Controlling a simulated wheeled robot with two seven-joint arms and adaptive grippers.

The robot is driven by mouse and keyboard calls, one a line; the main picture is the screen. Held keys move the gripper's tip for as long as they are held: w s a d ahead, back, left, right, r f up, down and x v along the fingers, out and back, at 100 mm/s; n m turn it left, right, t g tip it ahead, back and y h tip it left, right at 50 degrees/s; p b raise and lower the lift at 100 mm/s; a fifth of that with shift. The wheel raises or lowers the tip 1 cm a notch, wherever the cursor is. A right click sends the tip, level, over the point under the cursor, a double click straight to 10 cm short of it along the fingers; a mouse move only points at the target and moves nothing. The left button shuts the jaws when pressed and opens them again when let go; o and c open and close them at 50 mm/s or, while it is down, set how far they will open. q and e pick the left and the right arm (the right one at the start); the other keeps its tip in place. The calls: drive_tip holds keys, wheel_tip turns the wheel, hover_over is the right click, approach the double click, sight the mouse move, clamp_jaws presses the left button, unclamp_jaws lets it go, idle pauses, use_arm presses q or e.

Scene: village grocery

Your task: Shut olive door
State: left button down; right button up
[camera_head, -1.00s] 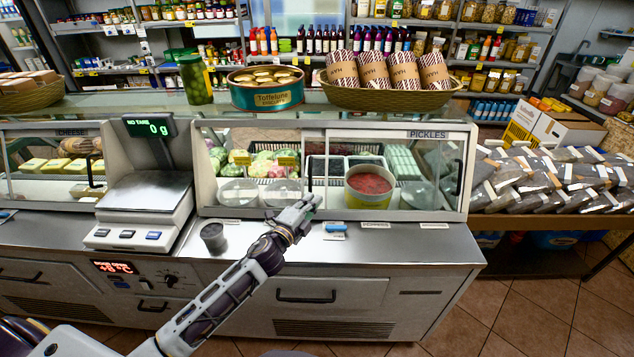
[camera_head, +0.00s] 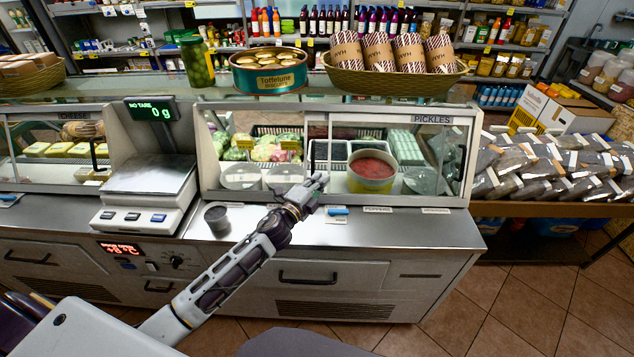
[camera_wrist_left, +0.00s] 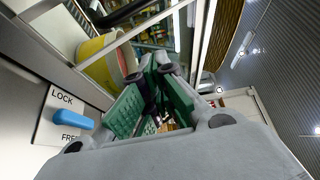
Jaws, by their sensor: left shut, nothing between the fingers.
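The counter case marked PICKLES has a glazed front with sliding door panels. One glass panel (camera_head: 330,128) has a dark upright handle (camera_head: 312,155) at its left edge. A second dark handle (camera_head: 462,170) is near the case's right end. No door is clearly labelled olive, and I cannot tell how far any panel is open. My left gripper (camera_head: 320,181) is shut and empty, just below and right of the first handle; I cannot tell if it touches. In the left wrist view its green-padded fingers (camera_wrist_left: 160,70) point toward the case. My right gripper is out of view.
A blue lock lever (camera_head: 338,211) sits on the steel ledge, beside LOCK and FREE markings in the wrist view (camera_wrist_left: 75,121). A yellow tub (camera_head: 370,185) of red food is right of my gripper. A dark cup (camera_head: 217,218) and a scale (camera_head: 150,185) are left.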

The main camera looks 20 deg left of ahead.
sight(317, 165)
use_arm(q)
drive_tip(key=shift+x, duration=3.95)
drive_tip(key=a, duration=0.1)
drive_tip(key=a+p, duration=0.1)
drive_tip(key=a, duration=0.2)
drive_tip(key=shift+s+f+p, duration=0.25)
drive_tip(key=shift+p, duration=0.1)
drive_tip(key=shift+a, duration=0.1)
drive_tip(key=s+a, duration=0.3)
drive_tip(key=a, duration=0.9)
drive_tip(key=s+a+b, duration=0.1)
drive_tip(key=s+a, duration=0.3)
drive_tip(key=a, duration=0.8)
drive_tip(key=s+a+b, duration=0.1)
drive_tip(key=s+a, duration=0.2)
drive_tip(key=a, duration=0.9)
drive_tip(key=shift+s+a, duration=0.25)
drive_tip(key=shift+r, duration=0.1)
drive_tip(key=shift+d, duration=0.1)
